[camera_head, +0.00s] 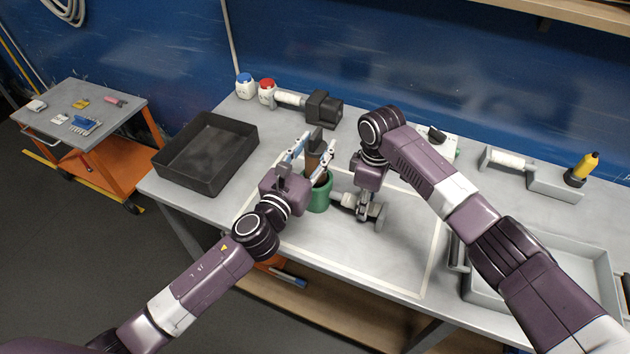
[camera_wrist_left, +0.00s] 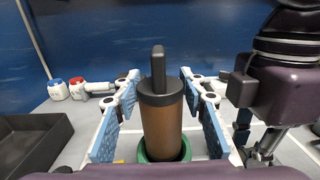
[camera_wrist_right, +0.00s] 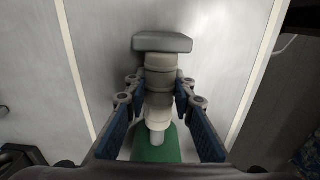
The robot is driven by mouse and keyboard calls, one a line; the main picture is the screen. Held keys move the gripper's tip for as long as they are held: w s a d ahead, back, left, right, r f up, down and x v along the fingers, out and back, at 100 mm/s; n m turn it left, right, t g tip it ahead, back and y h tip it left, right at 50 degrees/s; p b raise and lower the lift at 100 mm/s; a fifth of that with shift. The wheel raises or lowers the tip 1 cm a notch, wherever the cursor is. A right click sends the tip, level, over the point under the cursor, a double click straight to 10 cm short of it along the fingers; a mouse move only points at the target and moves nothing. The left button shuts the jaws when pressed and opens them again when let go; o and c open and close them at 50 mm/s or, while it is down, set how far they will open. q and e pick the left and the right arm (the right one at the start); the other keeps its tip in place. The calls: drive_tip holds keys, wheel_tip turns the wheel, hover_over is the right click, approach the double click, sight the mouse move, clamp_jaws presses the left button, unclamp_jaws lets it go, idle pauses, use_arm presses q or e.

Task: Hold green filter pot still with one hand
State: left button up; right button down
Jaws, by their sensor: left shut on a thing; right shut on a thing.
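The green filter pot (camera_head: 319,196) stands upright on the table; it also shows in the left wrist view (camera_wrist_left: 187,151) and at the bottom of the right wrist view (camera_wrist_right: 156,152). A brown cylinder (camera_wrist_left: 161,132) with a black cap and upright handle stands in it. My left gripper (camera_head: 309,155) is shut on the cylinder near its cap, above the pot. My right gripper (camera_wrist_right: 161,105) is shut on a white-and-grey fitting (camera_wrist_right: 160,64) with a flat grey end, beside the pot. The fitting's narrow tip reaches the pot's side; whether it is joined is unclear.
A black tray (camera_head: 207,153) stands left of the pot. White bottles with blue and red caps (camera_head: 245,86) (camera_head: 267,91) and a black-and-white device (camera_head: 323,108) are behind. A grey tray (camera_head: 543,262) is at the right. The table front is mostly clear.

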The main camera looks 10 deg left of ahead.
use_arm(q)
drive_tip(key=shift+r, duration=0.35)
use_arm(e)
drive_tip(key=c, duration=1.6)
unclamp_jaws()
drive_tip(key=shift+r, duration=0.15)
wheel_tip(320, 180, up, 12)
drive_tip(key=shift+f, duration=0.15)
